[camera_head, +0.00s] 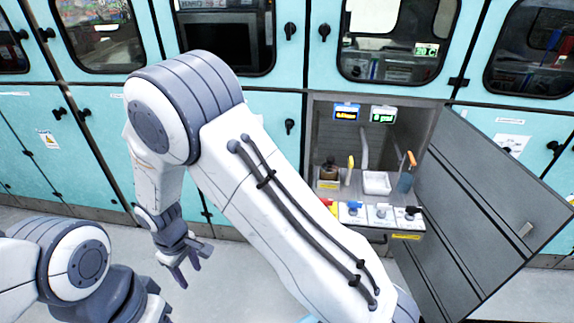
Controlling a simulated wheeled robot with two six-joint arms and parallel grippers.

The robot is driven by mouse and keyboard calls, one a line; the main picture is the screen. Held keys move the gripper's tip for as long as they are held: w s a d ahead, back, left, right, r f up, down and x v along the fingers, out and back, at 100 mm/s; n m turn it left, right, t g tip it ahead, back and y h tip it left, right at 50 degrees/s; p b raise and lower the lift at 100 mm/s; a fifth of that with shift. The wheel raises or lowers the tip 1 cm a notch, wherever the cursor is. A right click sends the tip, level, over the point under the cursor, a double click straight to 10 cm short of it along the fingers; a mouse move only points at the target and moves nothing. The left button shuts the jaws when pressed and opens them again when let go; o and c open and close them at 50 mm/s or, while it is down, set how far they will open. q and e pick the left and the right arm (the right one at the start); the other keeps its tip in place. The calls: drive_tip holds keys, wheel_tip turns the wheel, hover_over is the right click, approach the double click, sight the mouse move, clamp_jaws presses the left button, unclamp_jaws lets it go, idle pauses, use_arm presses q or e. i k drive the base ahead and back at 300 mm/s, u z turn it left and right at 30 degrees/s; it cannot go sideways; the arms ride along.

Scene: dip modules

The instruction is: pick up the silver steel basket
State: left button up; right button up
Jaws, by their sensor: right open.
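I cannot make out a silver steel basket for certain. A small whitish tray-like container (376,184) stands inside the open cabinet, and I cannot tell if it is steel. My right gripper (190,270) hangs low over the grey floor, left of the cabinet, open and empty. It is well apart from the container. My right arm crosses the middle of the view and hides part of the cabinet's lower left. My left arm shows at the bottom left, but its fingers are not in view.
The open cabinet (330,140) has a grey door (480,215) swung out right. Inside are a brown bottle (329,170), a yellow-topped item (350,168) and an orange-handled tool (407,175). A panel with coloured knobs (380,213) fronts it. Teal cabinets (100,130) line the wall.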

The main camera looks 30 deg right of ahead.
sight(329, 170)
drive_tip(key=u, duration=0.1)
drive_tip(key=i, duration=0.85)
drive_tip(key=z, duration=0.5)
drive_tip(key=i, duration=0.65)
drive_tip(key=z, duration=1.15)
drive_tip(key=i, duration=0.35)
drive_tip(key=z, duration=0.3)
